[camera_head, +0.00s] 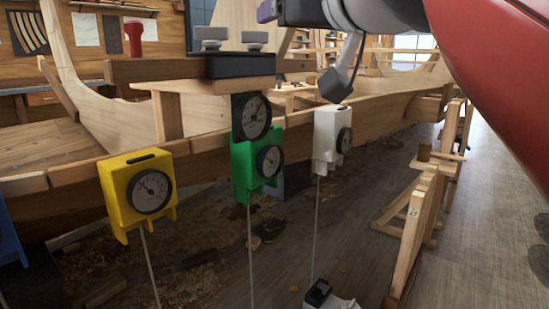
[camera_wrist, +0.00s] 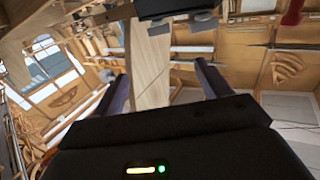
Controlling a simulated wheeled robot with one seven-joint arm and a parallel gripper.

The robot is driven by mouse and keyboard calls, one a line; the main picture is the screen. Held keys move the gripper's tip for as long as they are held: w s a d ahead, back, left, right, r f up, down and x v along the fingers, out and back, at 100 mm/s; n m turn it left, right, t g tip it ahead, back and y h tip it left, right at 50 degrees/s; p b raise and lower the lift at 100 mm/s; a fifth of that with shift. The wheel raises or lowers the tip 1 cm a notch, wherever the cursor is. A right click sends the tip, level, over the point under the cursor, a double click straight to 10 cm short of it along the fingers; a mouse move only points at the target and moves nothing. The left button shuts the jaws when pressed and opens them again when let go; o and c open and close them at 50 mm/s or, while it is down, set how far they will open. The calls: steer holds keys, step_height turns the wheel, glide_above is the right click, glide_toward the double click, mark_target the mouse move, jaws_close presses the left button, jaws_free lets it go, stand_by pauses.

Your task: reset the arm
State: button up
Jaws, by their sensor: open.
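My arm enters the head view from the upper right, with its red link filling that corner. My gripper is at the top, where a purple finger (camera_head: 267,11) shows partly cut off by the picture's edge. The wrist view shows my gripper (camera_wrist: 160,72) with two dark purplish fingers spread apart. I see nothing held between the fingers. A pale wooden board lies behind them in that view, and the workshop appears upside down.
Yellow (camera_head: 141,190), green (camera_head: 243,172) and white (camera_head: 327,141) dial boxes hang along the wooden hull's edge (camera_head: 205,142), with thin lines below. A black block (camera_head: 240,64) with two grey knobs rests on a board, below my gripper. Wooden trestles (camera_head: 412,230) stand right; floor beyond is clear.

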steer(key=s+d+f+m+g+h, duration=0.1)
steer(key=s+d+f+g+h, duration=0.1)
steer(key=f, duration=1.4)
steer(key=s+d+f+m+g+h, duration=0.1)
steer(key=s+d+f+g, duration=0.4)
steer(key=f, duration=1.1)
steer(key=s+d+f+m+g+h, duration=0.2)
steer(key=s+d+f+g+h, duration=0.1)
steer(key=f, duration=1.3)
steer(key=s+d+g, duration=0.1)
steer(key=s+d, duration=0.1)
steer(key=s, duration=0.1)
steer(key=shift+s, duration=0.3)
